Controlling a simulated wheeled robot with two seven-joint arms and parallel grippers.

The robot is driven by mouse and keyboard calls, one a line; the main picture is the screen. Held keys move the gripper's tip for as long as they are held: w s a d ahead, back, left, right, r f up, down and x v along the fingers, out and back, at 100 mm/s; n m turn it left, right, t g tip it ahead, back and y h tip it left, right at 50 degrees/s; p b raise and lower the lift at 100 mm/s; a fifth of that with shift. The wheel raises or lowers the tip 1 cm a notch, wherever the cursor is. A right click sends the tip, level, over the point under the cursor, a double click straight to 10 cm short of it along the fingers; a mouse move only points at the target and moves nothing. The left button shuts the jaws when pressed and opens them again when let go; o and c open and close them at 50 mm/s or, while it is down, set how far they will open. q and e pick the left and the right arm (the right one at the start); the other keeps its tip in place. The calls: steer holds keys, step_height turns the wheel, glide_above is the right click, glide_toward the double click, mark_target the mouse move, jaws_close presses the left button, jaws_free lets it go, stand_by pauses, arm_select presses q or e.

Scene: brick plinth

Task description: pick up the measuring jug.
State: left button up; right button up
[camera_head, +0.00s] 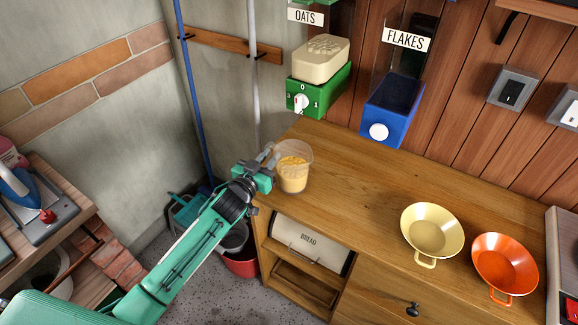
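The measuring jug (293,176) is clear, with yellow-orange contents in its lower part. It stands upright near the left end of the wooden counter (350,205). My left gripper (270,157) is at the jug's left side, its grey fingers close to the upper wall. The fingers overlap the jug's left edge in the camera_head view. I cannot tell whether they touch it or are closed on a handle, which I cannot make out. My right gripper is not in view.
A green oats dispenser (318,92) and a blue flakes dispenser (390,112) are behind the jug. A yellow bowl (432,230) and an orange bowl (504,262) stand to the right. The counter between jug and bowls is clear. A bread box (309,243) sits below.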

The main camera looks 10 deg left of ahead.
arm_select(q)
jaws_close()
steer(key=shift+r, duration=0.15)
